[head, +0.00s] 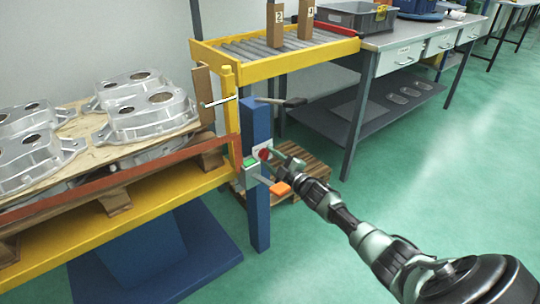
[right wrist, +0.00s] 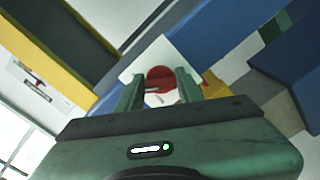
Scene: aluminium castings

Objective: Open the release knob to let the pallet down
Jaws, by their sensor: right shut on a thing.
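The red release knob (head: 264,154) sits on a white plate on the blue post (head: 258,215). In the right wrist view the knob (right wrist: 160,76) is between the two fingers of my right gripper (right wrist: 160,88). My right gripper (head: 271,156) is shut on the knob and partly covers it in the head view. The wooden pallet (head: 115,201) rests on the yellow lift frame (head: 150,212) at the left and carries several aluminium castings (head: 150,120). My left gripper is not in view.
A control box with a green top (head: 250,163) and an orange-ended lever (head: 279,188) sit close by the knob. A black-handled bar (head: 293,102) sticks out above. A roller conveyor (head: 265,48) and a grey workbench (head: 410,40) stand behind. The green floor at right is clear.

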